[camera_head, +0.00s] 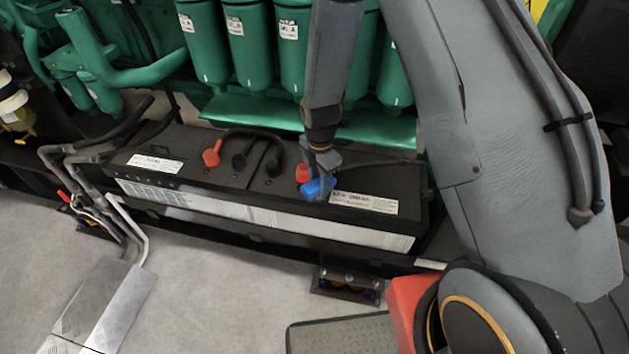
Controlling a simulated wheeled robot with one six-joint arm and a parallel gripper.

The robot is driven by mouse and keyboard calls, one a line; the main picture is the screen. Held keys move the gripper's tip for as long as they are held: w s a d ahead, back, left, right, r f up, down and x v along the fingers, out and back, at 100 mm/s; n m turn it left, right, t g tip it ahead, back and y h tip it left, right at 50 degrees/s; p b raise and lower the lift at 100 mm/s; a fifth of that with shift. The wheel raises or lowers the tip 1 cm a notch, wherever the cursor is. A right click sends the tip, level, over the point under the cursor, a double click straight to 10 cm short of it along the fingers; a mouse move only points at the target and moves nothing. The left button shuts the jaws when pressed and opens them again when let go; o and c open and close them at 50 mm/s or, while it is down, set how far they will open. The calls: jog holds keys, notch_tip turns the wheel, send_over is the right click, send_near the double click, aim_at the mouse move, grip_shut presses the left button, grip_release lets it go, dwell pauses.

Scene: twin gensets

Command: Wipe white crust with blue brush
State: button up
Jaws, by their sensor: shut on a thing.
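My gripper (326,168) is above the right half of the black battery box (245,192). It is shut on the blue brush (318,188), which is low over or touching the battery top; I cannot tell which. The brush is beside a red terminal cap (302,173) and just left of a white label (364,203). No white crust can be made out; the gripper and brush cover part of the battery top there.
Green filter canisters (249,45) hang behind the batteries. A second red cap (211,154) and a black cable (250,132) are on the left battery. Grey pipes (75,155) stand at left. Bare grey floor (230,290) lies in front.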

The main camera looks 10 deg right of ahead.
jog(key=shift+s+d+f+p, duration=0.15)
jog(key=shift+s+d, duration=0.25)
jog(key=shift+d, duration=0.55)
jog(key=shift+s+d+r+p, duration=0.1)
jog(key=shift+s+d+p, duration=0.2)
jog(key=shift+d, duration=0.65)
jog(key=shift+a, duration=0.15)
jog(key=shift+w+a+f+b, duration=0.1)
jog(key=shift+w+a+b, duration=0.2)
jog(key=shift+a, duration=0.6)
jog(key=shift+w+a+f+b, duration=0.15)
jog(key=shift+w+a, duration=0.25)
jog(key=shift+a, duration=0.5)
jog(key=shift+w+a+r+b, duration=0.1)
jog(key=shift+w+a+b, duration=0.2)
jog(key=shift+a, duration=0.7)
jog(key=shift+w+a+r+b, duration=0.1)
jog(key=shift+w+a, duration=0.3)
jog(key=shift+a, duration=0.55)
jog(key=shift+r+p, duration=1.8)
jog(key=shift+r, duration=1.2)
